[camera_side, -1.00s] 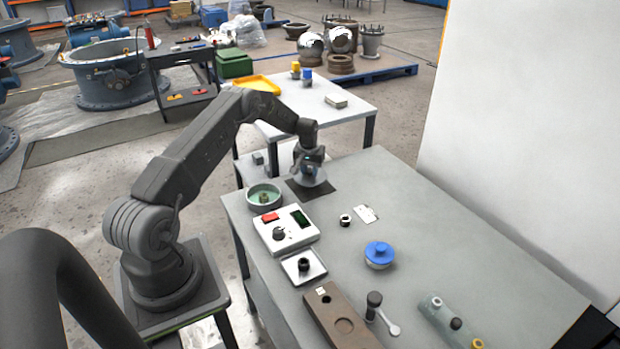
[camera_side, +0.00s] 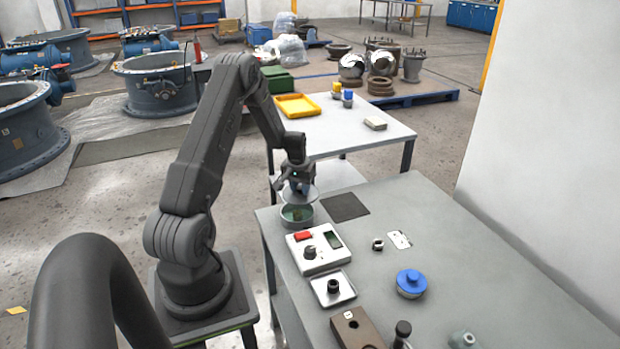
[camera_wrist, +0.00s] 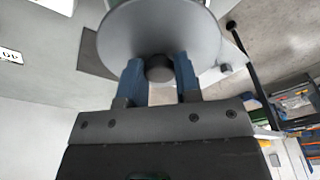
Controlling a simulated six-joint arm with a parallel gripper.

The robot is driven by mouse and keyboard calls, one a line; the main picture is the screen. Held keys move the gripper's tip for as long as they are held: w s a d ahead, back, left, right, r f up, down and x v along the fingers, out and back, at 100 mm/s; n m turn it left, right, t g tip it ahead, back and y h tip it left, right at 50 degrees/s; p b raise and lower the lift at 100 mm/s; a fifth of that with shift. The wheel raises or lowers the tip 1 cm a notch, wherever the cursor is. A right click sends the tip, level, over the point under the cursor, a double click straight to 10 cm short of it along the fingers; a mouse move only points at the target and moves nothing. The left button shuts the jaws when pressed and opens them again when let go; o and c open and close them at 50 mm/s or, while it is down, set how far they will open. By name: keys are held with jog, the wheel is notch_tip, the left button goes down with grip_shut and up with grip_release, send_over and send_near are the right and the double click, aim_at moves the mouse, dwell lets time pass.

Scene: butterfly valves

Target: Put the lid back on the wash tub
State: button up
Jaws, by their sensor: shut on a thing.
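My gripper (camera_side: 298,184) is shut on the dark knob of a grey round lid (camera_side: 301,196). The wash tub (camera_side: 297,215) is a round greenish tub near the table's far left corner. The lid is held over the tub, and a gap between them shows the tub's inside. In the wrist view the lid (camera_wrist: 165,25) fills the top middle, with its knob (camera_wrist: 159,69) between the two blue fingers of my gripper (camera_wrist: 159,72).
A dark mat (camera_side: 345,207) lies bare right of the tub. A control box (camera_side: 318,250) with a red switch stands just in front of it. A blue-lidded pot (camera_side: 410,283), a small nut (camera_side: 378,244) and a white card (camera_side: 399,239) lie further right, with free table between.

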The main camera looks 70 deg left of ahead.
aim_at(296, 197)
jog(key=shift+s+d+f, duration=0.2)
jog(key=shift+s+d, duration=0.4)
jog(key=shift+s, duration=0.2)
jog(key=shift+s+d+f, duration=0.1)
jog(key=shift+f, duration=2.1)
jog(key=shift+f, duration=0.15)
jog(key=o, duration=1)
jog(key=shift+o, duration=0.4)
jog(key=o, duration=0.4)
